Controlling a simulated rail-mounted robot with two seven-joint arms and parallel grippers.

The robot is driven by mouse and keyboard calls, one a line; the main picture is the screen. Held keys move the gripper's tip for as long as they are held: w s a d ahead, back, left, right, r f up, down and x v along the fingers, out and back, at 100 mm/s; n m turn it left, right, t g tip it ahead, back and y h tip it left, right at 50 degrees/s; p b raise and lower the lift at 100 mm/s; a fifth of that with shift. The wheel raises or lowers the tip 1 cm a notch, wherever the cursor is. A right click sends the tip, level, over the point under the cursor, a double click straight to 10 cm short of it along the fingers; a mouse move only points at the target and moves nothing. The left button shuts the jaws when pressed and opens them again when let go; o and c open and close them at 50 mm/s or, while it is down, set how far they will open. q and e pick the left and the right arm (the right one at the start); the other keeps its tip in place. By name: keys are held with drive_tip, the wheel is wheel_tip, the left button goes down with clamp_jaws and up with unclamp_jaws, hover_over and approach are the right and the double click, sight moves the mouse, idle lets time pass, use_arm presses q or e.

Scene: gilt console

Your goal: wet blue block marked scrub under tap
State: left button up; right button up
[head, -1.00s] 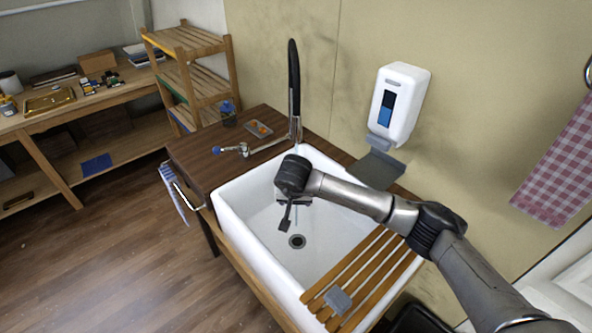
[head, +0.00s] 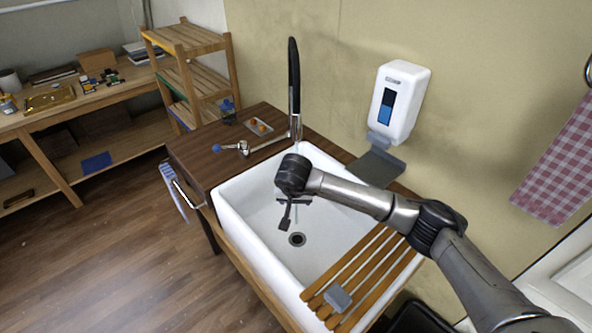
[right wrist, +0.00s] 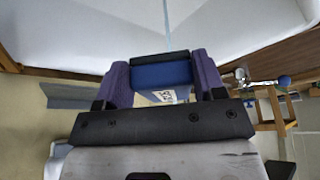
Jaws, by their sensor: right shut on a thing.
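The blue block (right wrist: 160,75) sits between the fingers of my right gripper (right wrist: 163,80), with part of a white label showing; its word cannot be read. In the head view my right gripper (head: 287,215) hangs over the white sink (head: 232,217), shut, and the block is hidden there by my wrist. The tap (head: 294,75) has a tall black neck at the back of the sink. A thin pale blue stream (right wrist: 167,22) shows in the right wrist view and meets the block's edge in the picture. My left gripper is out of view.
A slatted wooden rack (head: 372,268) with a grey block (head: 338,298) lies across the sink's near right end. A lever with a blue knob (head: 217,148) stands on the dark wood counter (head: 200,168). A white dispenser (head: 400,100) hangs on the wall.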

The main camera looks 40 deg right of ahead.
idle(0.3)
drive_tip(key=s+a+r+p, duration=0.3)
drive_tip(key=s+r+p, duration=0.1)
idle(0.6)
drive_tip(key=shift+a, duration=0.1)
